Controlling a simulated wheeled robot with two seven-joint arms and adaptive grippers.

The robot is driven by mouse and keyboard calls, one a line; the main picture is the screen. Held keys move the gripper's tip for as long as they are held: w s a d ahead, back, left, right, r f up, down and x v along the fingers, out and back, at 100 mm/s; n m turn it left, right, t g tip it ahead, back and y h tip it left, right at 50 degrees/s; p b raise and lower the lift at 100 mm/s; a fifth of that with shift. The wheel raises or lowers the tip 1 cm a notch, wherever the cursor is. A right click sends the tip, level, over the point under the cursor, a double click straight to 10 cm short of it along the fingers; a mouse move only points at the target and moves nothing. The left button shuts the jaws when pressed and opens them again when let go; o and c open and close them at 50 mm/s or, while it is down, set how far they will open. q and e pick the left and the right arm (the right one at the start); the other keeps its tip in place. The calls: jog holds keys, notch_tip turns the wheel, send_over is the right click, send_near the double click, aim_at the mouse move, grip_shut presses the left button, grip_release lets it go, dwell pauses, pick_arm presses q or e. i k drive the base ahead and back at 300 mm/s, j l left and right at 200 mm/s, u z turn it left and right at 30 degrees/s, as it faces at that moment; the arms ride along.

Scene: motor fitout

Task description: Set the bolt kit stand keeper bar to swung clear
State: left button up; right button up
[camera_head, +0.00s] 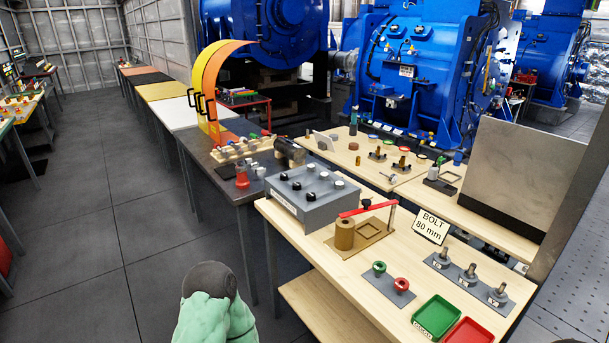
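The bolt kit stand (372,241) is a tan plate with a square recess on the light wooden bench at the front. A brown cylinder (344,236) stands upright at its left end. The red keeper bar (366,209) runs roughly level from a thin grey post (391,218) at the stand's right to above the cylinder. Its left end reaches over the cylinder's top; I cannot tell whether they touch.
A grey knob box (313,200) stands left of the stand, a BOLT 80 mm sign (431,226) right. Green (436,318) and red (470,332) trays lie in front. Left floor is clear.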

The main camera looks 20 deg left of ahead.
aim_at(367, 203)
jog(key=i+j+z, duration=0.2)
jog(key=j, duration=0.3)
jog(key=i+j+z, duration=0.2)
jog(key=j, duration=0.35)
jog(key=i+j+z, duration=0.15)
jog(key=j, duration=0.4)
jog(key=j+z, duration=0.2)
jog(key=j, duration=0.35)
jog(key=i+j+z, duration=0.2)
jog(key=j, duration=0.45)
jog(key=i+j, duration=0.1)
jog(key=j, duration=0.25)
jog(key=i+j+z, duration=0.15)
jog(key=j, duration=0.25)
jog(key=i+j, duration=0.1)
jog(key=j, duration=0.25)
jog(key=j+z, duration=0.15)
jog(key=j, duration=0.25)
jog(key=i, duration=0.05)
